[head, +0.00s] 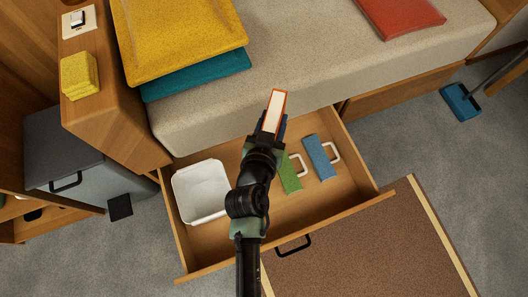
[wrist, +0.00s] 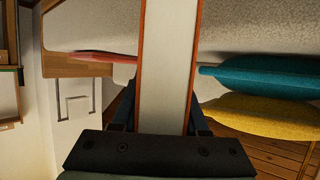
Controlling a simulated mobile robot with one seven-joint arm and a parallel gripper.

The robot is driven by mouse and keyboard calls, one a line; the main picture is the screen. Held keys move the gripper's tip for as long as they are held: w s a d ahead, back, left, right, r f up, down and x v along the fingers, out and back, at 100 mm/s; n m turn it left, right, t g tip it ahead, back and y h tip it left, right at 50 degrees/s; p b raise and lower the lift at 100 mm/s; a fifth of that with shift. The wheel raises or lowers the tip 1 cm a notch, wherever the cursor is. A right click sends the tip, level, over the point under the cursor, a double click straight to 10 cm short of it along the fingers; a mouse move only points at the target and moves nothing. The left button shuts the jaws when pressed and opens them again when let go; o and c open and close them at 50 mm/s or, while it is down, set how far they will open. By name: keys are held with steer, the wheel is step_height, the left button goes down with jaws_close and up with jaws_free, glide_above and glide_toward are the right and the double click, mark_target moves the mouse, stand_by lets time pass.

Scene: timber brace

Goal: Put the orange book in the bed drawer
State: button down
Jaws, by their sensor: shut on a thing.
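The orange book (head: 275,112) has an orange cover and white page edges. In the head view it stands up from my gripper (head: 267,137), which is shut on it. The wrist view shows the book (wrist: 165,70) large, running up from between the fingers of my gripper (wrist: 160,122). The bed drawer (head: 342,205) is pulled out from under the bed. My arm and the book are in front of the drawer in the head view; how high the book is above it I cannot tell. The book's lower part is hidden by my gripper.
The drawer holds a white bin (head: 201,192) at left, and a green handled item (head: 289,175) and a blue one (head: 319,158) at right. The bed (head: 320,60) carries yellow, teal and red cushions. A brown mat (head: 375,250) lies in front.

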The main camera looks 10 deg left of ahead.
steer(key=w+a+f+n+y+b, duration=0.1)
steer(key=a+f+b, duration=0.1)
steer(key=f+b, duration=1.1)
steer(key=w+a+f+n+y+b, duration=0.1)
steer(key=a+f+y+b, duration=0.1)
steer(key=f+b, duration=1.1)
step_height(320, 180, down, 12)
steer(key=shift+w+a+f+n, duration=0.15)
steer(key=shift+w+a+n, duration=0.05)
steer(key=shift+a+n, duration=0.25)
steer(key=shift+b, duration=0.3)
steer(key=c, duration=0.9)
jaws_free()
steer(key=shift+f, duration=0.25)
steer(key=o, duration=0.5)
steer(key=shift+r, duration=0.1)
